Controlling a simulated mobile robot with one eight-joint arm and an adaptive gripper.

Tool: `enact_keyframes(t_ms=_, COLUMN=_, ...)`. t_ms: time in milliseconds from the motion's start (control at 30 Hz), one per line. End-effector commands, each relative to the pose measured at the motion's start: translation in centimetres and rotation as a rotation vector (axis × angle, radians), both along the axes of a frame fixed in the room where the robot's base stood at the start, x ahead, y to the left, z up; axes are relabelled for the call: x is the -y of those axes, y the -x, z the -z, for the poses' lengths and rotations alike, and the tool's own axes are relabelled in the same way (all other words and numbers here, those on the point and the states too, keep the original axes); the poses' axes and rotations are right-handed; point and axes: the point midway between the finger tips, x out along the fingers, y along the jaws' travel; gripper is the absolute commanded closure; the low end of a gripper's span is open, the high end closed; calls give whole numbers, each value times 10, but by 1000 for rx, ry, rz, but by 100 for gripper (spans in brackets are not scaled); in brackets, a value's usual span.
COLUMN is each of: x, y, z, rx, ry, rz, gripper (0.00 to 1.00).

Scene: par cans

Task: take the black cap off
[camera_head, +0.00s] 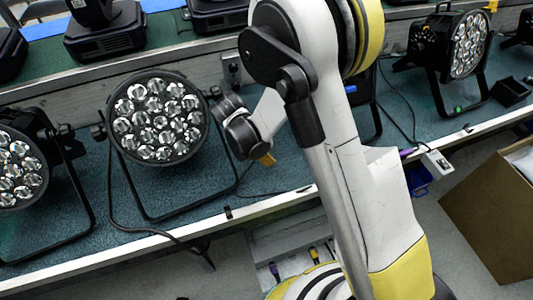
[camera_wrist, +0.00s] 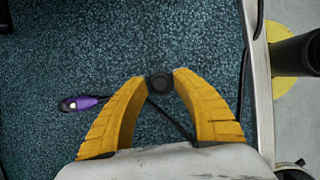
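The black cap (camera_wrist: 159,83) shows end-on as a small round black piece in the wrist view. The two yellow fingers of my gripper (camera_wrist: 160,77) close in from both sides, and their tips appear to touch it. A black cable (camera_wrist: 170,118) shows below the cap, between the fingers. Whether the cap sits on a connector is hidden. In the head view my gripper (camera_head: 265,159) is low over the blue-green shelf, right of a round stage light (camera_head: 157,117). There the cap is hidden or too small to make out.
A purple-banded connector (camera_wrist: 80,104) lies left of my fingers on the blue-green surface (camera_wrist: 90,50). The metal shelf edge (camera_wrist: 260,90) runs along the right. More stage lights (camera_head: 465,50) stand along the shelf. A cardboard box (camera_head: 495,215) stands at right.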

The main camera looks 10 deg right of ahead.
Motion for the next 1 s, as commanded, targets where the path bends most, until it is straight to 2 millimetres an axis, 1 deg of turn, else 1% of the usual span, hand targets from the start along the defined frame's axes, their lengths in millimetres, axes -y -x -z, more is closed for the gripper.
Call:
enact_keyframes(t_ms=267, x=0, y=0, z=0, rx=0, ry=0, rz=0, gripper=66)
enact_keyframes(t_ms=367, x=-2, y=0, z=-5, rx=0, ry=0, rz=-1, gripper=66)
enact_keyframes(t_ms=467, x=-7, y=1, z=-17, rx=0, ry=0, rz=-2, gripper=66)
enact_keyframes(t_ms=800, x=-34, y=7, z=-85, rx=0, ry=0, rz=-1, gripper=66)
enact_keyframes(t_ms=900, x=-40, y=9, z=-99, rx=0, ry=0, rz=-1, gripper=66)
enact_keyframes(t_ms=1000, x=-44, y=9, z=-107, rx=0, ry=0, rz=-1, gripper=66)
